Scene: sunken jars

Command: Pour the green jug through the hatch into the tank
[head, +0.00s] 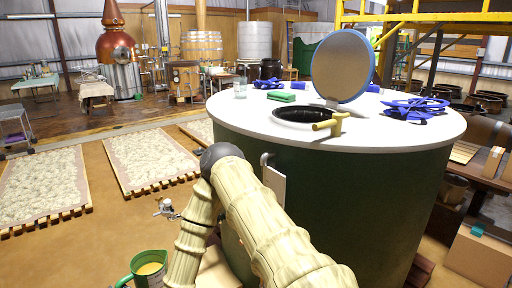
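The green jug (149,262) is at the bottom left, cut off by the picture's lower edge. A yellowish content shows inside its open top, and it looks upright. The tank (345,200) is large, round and dark green with a white top. Its hatch (304,115) is a black-rimmed opening in that top, with a brass-coloured handle at the front of the rim. The round grey-blue lid (342,66) stands raised behind the opening. My arm bends in front of the tank and runs down out of the picture beside the jug. My gripper is out of view.
A white plate (273,184) and a metal tap (167,208) are near my arm. Slatted beds (148,160) lie on the left floor. Boxes (480,255) stand right.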

